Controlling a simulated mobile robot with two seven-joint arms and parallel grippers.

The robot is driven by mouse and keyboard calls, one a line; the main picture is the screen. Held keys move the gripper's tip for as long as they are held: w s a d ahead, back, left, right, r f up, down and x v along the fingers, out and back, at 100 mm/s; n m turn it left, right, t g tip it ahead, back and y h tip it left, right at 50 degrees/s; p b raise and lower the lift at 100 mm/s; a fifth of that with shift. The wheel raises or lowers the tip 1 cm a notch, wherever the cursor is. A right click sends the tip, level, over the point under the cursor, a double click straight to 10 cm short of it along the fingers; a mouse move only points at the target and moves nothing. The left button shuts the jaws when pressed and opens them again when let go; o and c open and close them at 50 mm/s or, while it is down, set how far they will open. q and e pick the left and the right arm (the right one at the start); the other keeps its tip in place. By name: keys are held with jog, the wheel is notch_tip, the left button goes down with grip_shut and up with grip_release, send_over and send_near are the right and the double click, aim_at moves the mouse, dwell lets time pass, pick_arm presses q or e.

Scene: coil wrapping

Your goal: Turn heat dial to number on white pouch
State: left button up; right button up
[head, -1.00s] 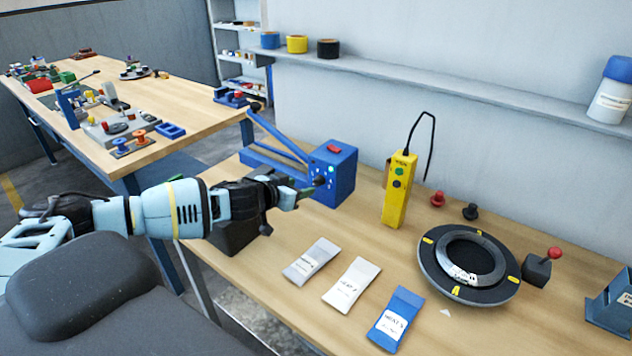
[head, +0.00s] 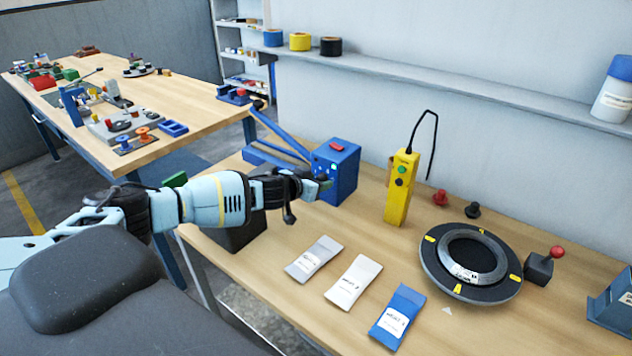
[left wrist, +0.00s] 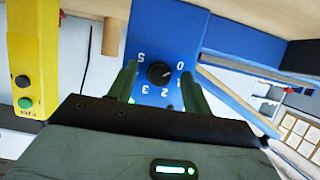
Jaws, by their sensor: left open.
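The heat dial (left wrist: 159,72) is a black knob on the front of the blue sealer box (head: 345,168). Numbers around it appear upside down in the left wrist view, including 0, 2, 3 and 5. A small white mark on the knob is on its right side there, roughly toward the low numbers. My left gripper (head: 325,183) is open at the box front, its fingers on either side of the knob in the wrist view; contact cannot be told. In the head view the gripper hides the dial. The white pouch (head: 353,285) lies on the table; its label is too small to read surely.
A grey pouch (head: 314,258) and a blue pouch (head: 398,315) lie beside the white one. A yellow controller (head: 401,190) stands right of the box. A round black turntable (head: 435,270) with a grey coil is further right. A blue lever (head: 280,135) rises behind my gripper.

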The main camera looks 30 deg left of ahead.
pick_arm(q)
jog(key=shift+c, duration=0.3)
jog(key=c, duration=0.9)
